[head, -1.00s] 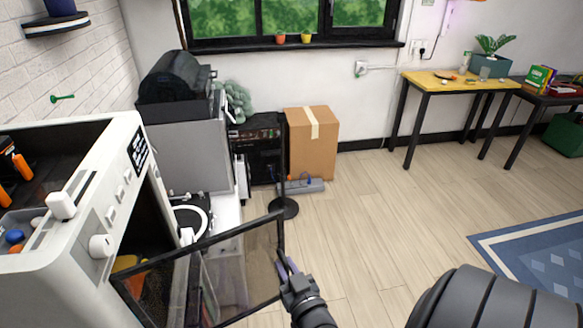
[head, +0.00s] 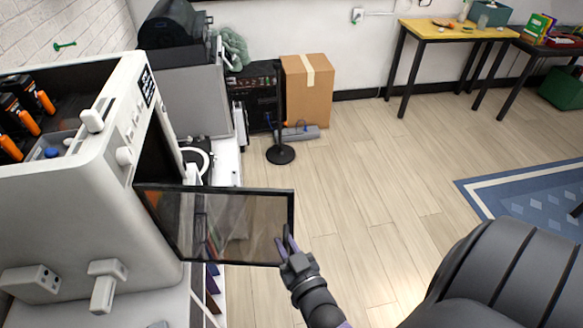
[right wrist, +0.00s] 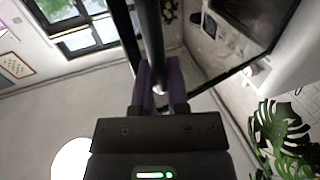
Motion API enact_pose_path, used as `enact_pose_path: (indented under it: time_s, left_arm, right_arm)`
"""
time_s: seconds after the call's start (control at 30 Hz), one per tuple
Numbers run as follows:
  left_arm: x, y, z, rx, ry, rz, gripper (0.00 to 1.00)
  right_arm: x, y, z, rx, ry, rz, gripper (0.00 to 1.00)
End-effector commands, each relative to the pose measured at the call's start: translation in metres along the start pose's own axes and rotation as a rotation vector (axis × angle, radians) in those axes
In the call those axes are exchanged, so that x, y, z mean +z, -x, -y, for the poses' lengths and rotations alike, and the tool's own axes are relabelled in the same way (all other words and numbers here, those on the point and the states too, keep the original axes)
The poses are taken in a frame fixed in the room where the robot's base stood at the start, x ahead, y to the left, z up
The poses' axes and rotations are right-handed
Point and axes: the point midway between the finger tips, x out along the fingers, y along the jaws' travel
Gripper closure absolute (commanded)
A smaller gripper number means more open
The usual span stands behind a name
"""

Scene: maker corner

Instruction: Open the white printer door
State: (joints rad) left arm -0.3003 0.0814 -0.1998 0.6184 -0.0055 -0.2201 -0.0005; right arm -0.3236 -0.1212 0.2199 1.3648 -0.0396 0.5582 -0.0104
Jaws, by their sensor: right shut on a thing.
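The white printer (head: 95,155) stands at the left in the head view. Its door (head: 235,227), a see-through pane in a dark frame, stands swung out from the printer's front, with a dark opening (head: 155,150) behind it. My right gripper (head: 285,244) is at the door's free edge, at the lower right of the pane. In the right wrist view its purple fingers (right wrist: 160,82) are shut on a dark upright bar, and the framed pane (right wrist: 240,30) shows beyond. My left gripper is not in view.
A cardboard box (head: 306,92) and a round black stand base (head: 280,154) are on the floor behind the door. A yellow-topped table (head: 450,31) stands at the back right. A blue rug (head: 525,200) lies at the right. The wooden floor between is clear.

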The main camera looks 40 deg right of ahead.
Motion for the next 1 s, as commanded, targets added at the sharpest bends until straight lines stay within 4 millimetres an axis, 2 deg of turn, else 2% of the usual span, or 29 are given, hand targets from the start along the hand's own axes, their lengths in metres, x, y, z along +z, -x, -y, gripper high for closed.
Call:
enact_pose_path:
  time_s: [0.4, 0.43, 0.57, 0.6, 0.87, 1.0]
  left_arm:
    - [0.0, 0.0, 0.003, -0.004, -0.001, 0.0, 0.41]
    - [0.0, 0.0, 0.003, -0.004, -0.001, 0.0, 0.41]
    - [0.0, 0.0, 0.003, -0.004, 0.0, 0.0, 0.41]
    - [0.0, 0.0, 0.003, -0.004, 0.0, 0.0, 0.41]
    - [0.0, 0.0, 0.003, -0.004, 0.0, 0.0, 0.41]
    - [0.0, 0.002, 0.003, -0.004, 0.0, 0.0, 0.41]
  right_arm:
    - [0.0, 0.0, 0.003, -0.005, 0.0, -0.001, 1.0]
    - [0.0, 0.0, 0.003, -0.005, 0.0, -0.001, 0.79]
    - [0.0, 0.0, 0.003, -0.004, -0.001, -0.001, 0.52]
    - [0.0, 0.0, 0.003, -0.004, -0.001, 0.0, 0.48]
    - [0.0, 0.003, 0.002, -0.003, -0.001, 0.0, 0.48]
    - [0.001, 0.022, 0.002, -0.003, -0.001, 0.003, 0.48]
